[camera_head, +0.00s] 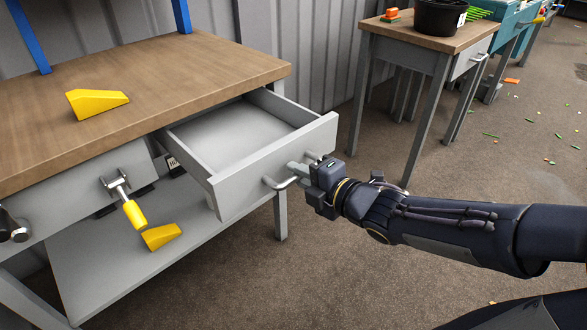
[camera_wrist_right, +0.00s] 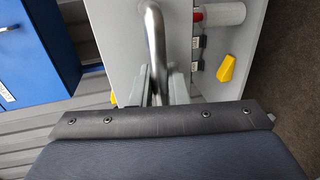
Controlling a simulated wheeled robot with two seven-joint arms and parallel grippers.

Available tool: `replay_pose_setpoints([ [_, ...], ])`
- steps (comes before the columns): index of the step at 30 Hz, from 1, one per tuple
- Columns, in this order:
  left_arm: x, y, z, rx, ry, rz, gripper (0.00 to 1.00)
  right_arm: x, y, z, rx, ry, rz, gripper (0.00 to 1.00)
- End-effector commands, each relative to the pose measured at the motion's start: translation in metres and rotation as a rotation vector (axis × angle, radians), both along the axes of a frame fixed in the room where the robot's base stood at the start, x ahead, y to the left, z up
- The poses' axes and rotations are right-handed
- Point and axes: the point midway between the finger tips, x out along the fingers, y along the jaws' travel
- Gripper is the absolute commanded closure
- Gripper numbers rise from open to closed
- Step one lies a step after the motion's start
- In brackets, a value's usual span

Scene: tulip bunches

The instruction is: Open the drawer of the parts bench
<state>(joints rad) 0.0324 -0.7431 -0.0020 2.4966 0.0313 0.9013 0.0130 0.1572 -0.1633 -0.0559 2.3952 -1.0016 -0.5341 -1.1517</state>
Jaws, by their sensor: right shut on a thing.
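The parts bench (camera_head: 205,62) has a wooden top and a grey drawer (camera_head: 272,160) that stands pulled well out. The drawer's inside shows bare and grey. Its metal bar handle (camera_head: 280,183) is on the front face. My right gripper (camera_head: 300,172) is shut on the handle, its arm coming in from the right. In the right wrist view the curved handle (camera_wrist_right: 153,45) runs down between the fingers of the right gripper (camera_wrist_right: 158,85). My left gripper is not in view.
A yellow wedge (camera_head: 97,102) lies on the bench top and another (camera_head: 161,236) on the lower shelf (camera_head: 110,270). A yellow-handled clamp (camera_head: 133,212) is on the bench front. A second table (camera_head: 430,35) with a black pot (camera_head: 440,16) stands behind right. Small litter dots the floor at right.

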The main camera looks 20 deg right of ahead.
Motion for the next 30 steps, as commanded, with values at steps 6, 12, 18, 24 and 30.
replay_pose_setpoints([
  [6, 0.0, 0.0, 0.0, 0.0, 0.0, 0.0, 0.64, -0.002, -0.001, 0.0, 0.0, 0.001, 0.0, 1.0],
  [12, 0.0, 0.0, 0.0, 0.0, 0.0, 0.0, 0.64, -0.002, -0.001, 0.0, -0.001, 0.001, -0.001, 1.0],
  [18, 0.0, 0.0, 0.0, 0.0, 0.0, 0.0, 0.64, -0.002, -0.001, 0.0, -0.001, 0.001, -0.001, 0.66],
  [24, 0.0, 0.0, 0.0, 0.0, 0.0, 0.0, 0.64, -0.002, -0.001, 0.0, 0.0, 0.0, 0.0, 0.66],
  [30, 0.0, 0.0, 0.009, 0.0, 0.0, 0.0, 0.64, -0.013, -0.006, 0.006, -0.001, 0.0, -0.005, 0.66],
])
